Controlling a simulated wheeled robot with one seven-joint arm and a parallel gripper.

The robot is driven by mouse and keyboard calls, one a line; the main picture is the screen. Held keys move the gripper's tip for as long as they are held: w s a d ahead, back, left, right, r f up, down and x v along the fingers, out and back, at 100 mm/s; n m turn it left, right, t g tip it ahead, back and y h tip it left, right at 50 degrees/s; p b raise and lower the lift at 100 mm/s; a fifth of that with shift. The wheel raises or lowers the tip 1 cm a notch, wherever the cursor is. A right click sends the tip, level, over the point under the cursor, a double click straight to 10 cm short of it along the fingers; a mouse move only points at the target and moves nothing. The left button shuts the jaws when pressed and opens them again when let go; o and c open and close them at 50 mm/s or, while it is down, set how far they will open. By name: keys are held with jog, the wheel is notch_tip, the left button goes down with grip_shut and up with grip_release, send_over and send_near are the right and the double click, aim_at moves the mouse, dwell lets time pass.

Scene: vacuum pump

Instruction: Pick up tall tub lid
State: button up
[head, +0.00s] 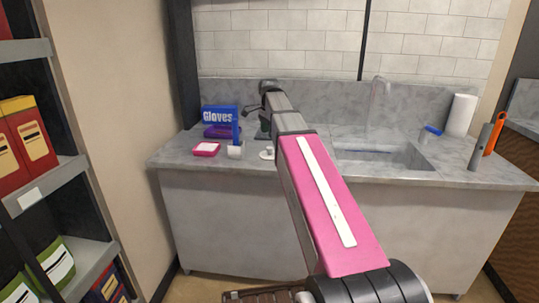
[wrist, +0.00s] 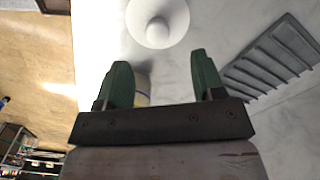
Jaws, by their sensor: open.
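A round white lid with a raised knob (wrist: 158,22) shows at the top of the wrist view, on the pale counter. A small white round piece that looks like this lid (head: 267,154) lies near the counter's front edge in the head view. My gripper (wrist: 161,68) is open, with its two green fingers apart and the lid beyond their tips. In the head view my gripper (head: 263,134) is partly hidden by my arm.
A blue Gloves box (head: 220,118), a pink container (head: 206,149) and a small white tub (head: 235,151) stand left of my gripper. The sink (head: 382,154) lies to the right. A grey ribbed object (wrist: 272,58) is right of the fingers.

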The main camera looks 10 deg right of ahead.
aim_at(269, 148)
jog(key=f, duration=0.8)
jog(key=shift+s, duration=0.2)
jog(key=shift+c, duration=0.3)
jog(key=c, duration=0.9)
